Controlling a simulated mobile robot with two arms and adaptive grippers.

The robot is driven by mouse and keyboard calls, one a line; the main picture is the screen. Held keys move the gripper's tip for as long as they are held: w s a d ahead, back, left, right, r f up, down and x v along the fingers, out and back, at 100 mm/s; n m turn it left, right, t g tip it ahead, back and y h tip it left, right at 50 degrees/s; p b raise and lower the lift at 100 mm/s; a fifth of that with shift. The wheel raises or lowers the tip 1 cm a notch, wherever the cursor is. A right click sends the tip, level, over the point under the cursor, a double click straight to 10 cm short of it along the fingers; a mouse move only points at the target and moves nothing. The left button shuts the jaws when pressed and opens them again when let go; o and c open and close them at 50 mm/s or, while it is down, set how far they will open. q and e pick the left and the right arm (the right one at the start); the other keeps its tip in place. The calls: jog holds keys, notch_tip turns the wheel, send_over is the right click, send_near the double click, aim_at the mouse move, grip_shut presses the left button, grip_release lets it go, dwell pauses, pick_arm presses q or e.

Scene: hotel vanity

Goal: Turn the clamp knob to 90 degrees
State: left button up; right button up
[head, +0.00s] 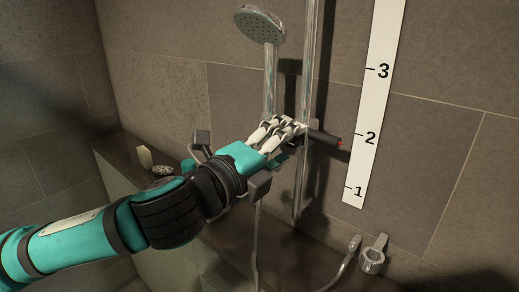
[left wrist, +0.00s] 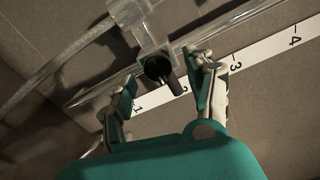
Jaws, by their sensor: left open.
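The clamp knob is a dark round piece (left wrist: 157,68) with a short black lever; in the head view its black lever (head: 325,138) points right, slightly down, with a red mark near its tip. It sits on the clamp (left wrist: 145,25) on the vertical rail (head: 306,60). My left gripper (head: 288,130) is in front of the clamp and hides much of it. In the left wrist view the gripper (left wrist: 161,84) is open, one finger on each side of the knob; I cannot tell whether either touches it. My right gripper is not in view.
A shower head (head: 260,25) stands above the clamp. A white scale strip (head: 378,90) is on the wall to the right. Below are a hose (head: 257,240), a wall fitting (head: 373,258) and a dark ledge (head: 290,250). A small pale block (head: 145,156) is at left.

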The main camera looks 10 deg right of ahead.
pick_arm(q)
jog(key=v, duration=1.1)
jog(key=shift+w, duration=0.1)
